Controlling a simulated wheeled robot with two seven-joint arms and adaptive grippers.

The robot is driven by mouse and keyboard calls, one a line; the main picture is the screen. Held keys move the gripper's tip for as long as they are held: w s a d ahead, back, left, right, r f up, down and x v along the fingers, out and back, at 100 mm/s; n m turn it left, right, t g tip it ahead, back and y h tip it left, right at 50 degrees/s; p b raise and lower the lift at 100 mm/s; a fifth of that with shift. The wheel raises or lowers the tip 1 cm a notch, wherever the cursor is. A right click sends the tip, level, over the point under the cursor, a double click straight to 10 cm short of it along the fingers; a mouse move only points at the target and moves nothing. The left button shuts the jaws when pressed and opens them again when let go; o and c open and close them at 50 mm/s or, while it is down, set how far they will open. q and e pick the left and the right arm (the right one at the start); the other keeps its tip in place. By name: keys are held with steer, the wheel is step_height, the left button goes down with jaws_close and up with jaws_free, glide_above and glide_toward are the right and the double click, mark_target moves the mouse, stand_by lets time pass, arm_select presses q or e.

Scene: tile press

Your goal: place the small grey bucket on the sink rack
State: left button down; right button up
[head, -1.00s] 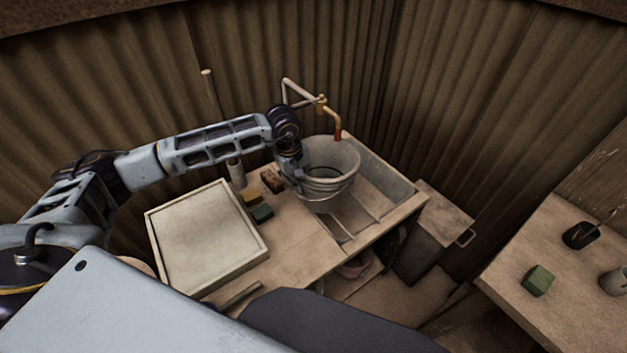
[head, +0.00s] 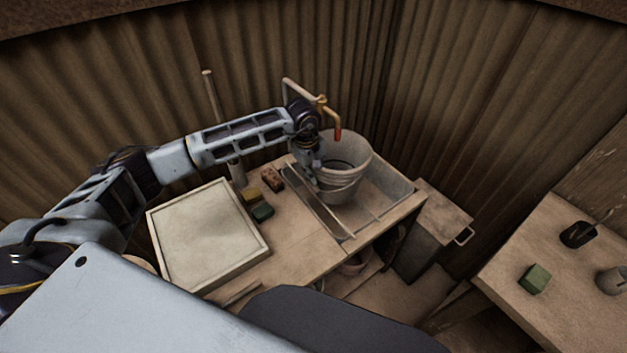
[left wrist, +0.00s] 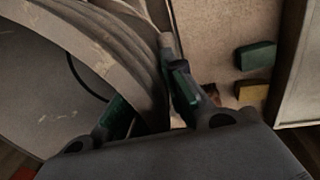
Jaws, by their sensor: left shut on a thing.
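The small grey bucket (head: 347,158) is upright, over the sink basin, with the tap spout close behind its rim. My left gripper (head: 316,178) is shut on the bucket's left wall. In the left wrist view, the bucket wall (left wrist: 95,45) lies between the two fingers (left wrist: 150,105). The sink rack (head: 345,215) shows as bars across the basin beneath the bucket. I cannot tell whether the bucket's bottom touches the rack. My right gripper is not in view.
A tap (head: 322,103) rises behind the sink. A large framed tray (head: 208,235) lies left on the counter, with green (head: 262,211) and yellow (head: 252,195) sponges and a brown brush (head: 272,179) between it and the sink. A side table (head: 560,290) stands right.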

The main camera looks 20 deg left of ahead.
arm_select(q)
steer(key=shift+f, duration=0.4)
step_height(320, 180, down, 2)
steer(key=shift+f+p, duration=0.1)
steer(key=shift+p, duration=0.4)
steer(key=shift+w+f, duration=0.1)
steer(key=shift+f, duration=0.1)
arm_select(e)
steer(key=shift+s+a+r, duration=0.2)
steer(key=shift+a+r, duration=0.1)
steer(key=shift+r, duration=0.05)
arm_select(q)
steer(key=c, duration=1.6)
jaws_free()
steer(key=shift+f, duration=0.15)
steer(key=shift+o, duration=0.6)
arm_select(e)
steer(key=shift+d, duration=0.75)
arm_select(q)
steer(key=shift+r, duration=0.2)
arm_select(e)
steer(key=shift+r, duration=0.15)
